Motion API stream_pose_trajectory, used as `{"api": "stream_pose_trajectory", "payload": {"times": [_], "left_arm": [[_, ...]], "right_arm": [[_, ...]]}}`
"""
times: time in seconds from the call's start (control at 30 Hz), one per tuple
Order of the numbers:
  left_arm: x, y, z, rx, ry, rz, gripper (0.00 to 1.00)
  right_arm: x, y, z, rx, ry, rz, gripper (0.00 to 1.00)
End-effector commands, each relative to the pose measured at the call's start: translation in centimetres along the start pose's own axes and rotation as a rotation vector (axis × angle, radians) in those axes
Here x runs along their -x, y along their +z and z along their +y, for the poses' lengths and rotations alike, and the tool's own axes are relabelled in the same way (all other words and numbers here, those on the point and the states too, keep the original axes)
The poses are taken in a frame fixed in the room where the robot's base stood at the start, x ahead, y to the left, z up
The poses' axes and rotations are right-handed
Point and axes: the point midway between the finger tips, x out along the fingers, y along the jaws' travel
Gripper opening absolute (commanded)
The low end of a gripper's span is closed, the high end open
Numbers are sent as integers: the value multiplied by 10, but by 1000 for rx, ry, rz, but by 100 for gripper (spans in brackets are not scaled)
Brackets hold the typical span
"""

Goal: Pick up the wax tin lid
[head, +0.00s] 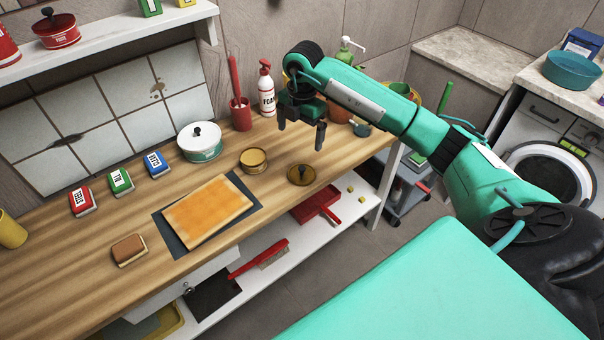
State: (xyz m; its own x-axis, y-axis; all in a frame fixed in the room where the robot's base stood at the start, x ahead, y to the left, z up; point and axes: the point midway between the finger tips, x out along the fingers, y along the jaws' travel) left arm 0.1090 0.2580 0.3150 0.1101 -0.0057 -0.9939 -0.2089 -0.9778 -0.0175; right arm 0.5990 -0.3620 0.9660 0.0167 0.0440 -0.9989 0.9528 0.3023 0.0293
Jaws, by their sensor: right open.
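The wax tin lid (294,178), a round brass-coloured disc with a dark knob, lies on the wooden worktop near its front edge. The open wax tin (254,163), a short round brass-coloured can, stands just left of it. My right gripper (300,138) is open and empty, fingers pointing down. In the picture it is above the lid, apart from it. My left gripper is not in view.
An orange board (208,212) on a dark mat lies left of the tin. Red, green and blue boxes and a brown sponge (129,250) are farther left.

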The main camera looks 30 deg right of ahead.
Motion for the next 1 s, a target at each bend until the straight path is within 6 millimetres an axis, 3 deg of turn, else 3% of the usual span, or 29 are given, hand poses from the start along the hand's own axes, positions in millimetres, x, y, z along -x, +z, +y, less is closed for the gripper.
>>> {"api": "stream_pose_trajectory", "payload": {"times": [0.17,0.5,0.77,1.0], "left_arm": [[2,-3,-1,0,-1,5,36],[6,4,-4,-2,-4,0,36],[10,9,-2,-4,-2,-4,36],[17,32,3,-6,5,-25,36]], "right_arm": [[-6,12,-6,-38,-34,-40,100],[-68,13,-8,-35,-32,-37,100],[-88,12,-9,-34,-32,-37,100],[-122,6,-12,-35,-31,-36,100]]}}
